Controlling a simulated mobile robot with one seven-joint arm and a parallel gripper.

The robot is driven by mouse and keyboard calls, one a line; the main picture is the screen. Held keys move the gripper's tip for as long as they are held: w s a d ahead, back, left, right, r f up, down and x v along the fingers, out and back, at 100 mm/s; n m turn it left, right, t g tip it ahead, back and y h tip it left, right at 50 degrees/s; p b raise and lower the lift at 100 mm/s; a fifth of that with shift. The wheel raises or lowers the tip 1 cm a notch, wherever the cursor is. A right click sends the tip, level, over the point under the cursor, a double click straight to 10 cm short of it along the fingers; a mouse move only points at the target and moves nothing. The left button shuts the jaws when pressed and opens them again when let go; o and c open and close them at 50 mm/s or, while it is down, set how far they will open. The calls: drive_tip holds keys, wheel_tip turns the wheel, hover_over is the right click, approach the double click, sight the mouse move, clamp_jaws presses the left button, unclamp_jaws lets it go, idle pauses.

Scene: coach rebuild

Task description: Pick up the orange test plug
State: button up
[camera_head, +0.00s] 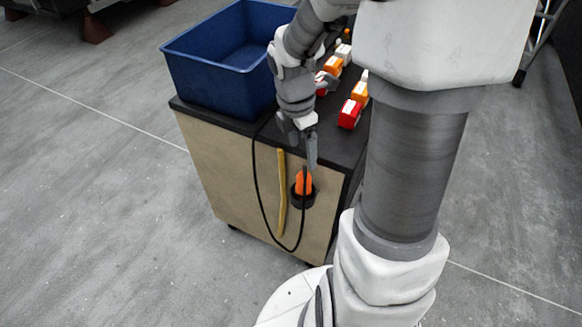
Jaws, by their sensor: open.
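The orange test plug (304,182) sits upright in a dark round holder (302,197) on the front face of the wooden cabinet. A black cable (256,190) hangs in a loop in front of the cabinet near the plug. My gripper (309,158) is open, pointing down, with its fingers just above or at the top of the plug. I cannot tell whether the fingers touch the plug or stand around it.
The cabinet (226,178) has a dark top. A blue bin (222,88) stands at its left, and several red, orange and white blocks (350,112) lie at its right. A yellow strip (282,195) hangs on the front, left of the plug. The floor to the left is clear.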

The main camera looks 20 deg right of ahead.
sight(303, 173)
drive_tip(key=f, duration=0.2)
drive_tip(key=f+b, duration=0.1)
drive_tip(key=f, duration=0.2)
drive_tip(key=d+f+b, duration=0.1)
drive_tip(key=f, duration=0.1)
drive_tip(key=shift+f, duration=0.3)
wheel_tip(303, 173, down, 5)
drive_tip(key=shift+w+f+b, duration=0.1)
drive_tip(key=shift+w+b, duration=0.05)
drive_tip(key=shift+b, duration=1.1)
clamp_jaws()
